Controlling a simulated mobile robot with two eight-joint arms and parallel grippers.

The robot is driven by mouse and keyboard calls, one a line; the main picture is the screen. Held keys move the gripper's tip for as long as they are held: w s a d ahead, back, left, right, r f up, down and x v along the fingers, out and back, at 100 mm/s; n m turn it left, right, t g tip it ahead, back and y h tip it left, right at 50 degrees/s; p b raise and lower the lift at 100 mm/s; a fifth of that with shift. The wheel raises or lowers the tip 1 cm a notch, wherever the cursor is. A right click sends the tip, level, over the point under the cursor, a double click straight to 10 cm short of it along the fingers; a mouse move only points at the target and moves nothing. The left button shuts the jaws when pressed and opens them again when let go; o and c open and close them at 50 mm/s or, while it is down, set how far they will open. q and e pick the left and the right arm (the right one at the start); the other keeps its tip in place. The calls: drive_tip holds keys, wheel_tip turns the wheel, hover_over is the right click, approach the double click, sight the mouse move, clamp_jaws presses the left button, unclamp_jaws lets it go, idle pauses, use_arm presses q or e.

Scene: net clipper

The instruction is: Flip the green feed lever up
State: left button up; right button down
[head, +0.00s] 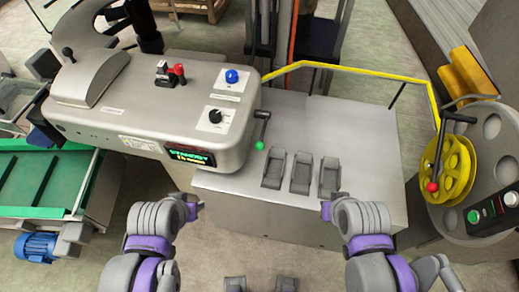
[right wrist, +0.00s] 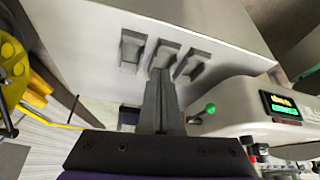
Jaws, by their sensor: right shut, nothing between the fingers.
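The green feed lever (head: 261,131) is on the right end of the grey clipper housing. Its green knob is at the lower end of a dark rod, below the pivot in the head view. In the right wrist view the green knob (right wrist: 210,108) shows right of the fingers, with the rod mostly hidden. My right gripper (head: 326,208) is at the table's front edge, right of the lever and apart from it. Its fingers (right wrist: 161,85) are together and empty. My left gripper (head: 195,207) is in front of the housing, left of the lever; its fingers are too small to judge.
Several grey cradles (head: 301,174) stand on the table top (head: 350,130) between the lever and my right gripper. The housing carries a lit STANDBY display (head: 190,156). A yellow reel (head: 455,165) and a red-knobbed lever (head: 434,175) are at right.

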drive_tip(key=w+a+f+m+y+b, duration=0.1)
drive_tip(key=w+a+m+y, duration=0.1)
drive_tip(key=w+m, duration=0.4)
drive_tip(key=w+a+f+m+y, duration=0.2)
drive_tip(key=w+m+y, duration=0.1)
drive_tip(key=w+m, duration=0.3)
drive_tip(key=w+a+f+m+y+b, duration=0.1)
drive_tip(key=w+a+f+m+y, duration=0.1)
drive_tip(key=w+m, duration=0.4)
drive_tip(key=shift+w+m+y+b, duration=0.3)
drive_tip(key=shift+w+m+y, duration=0.1)
drive_tip(key=shift+w, duration=0.6)
drive_tip(key=x, duration=1)
drive_tip(key=a+r, duration=0.1)
drive_tip(key=s+a+r+p, duration=0.1)
drive_tip(key=r, duration=0.1)
drive_tip(key=shift+r, duration=0.15)
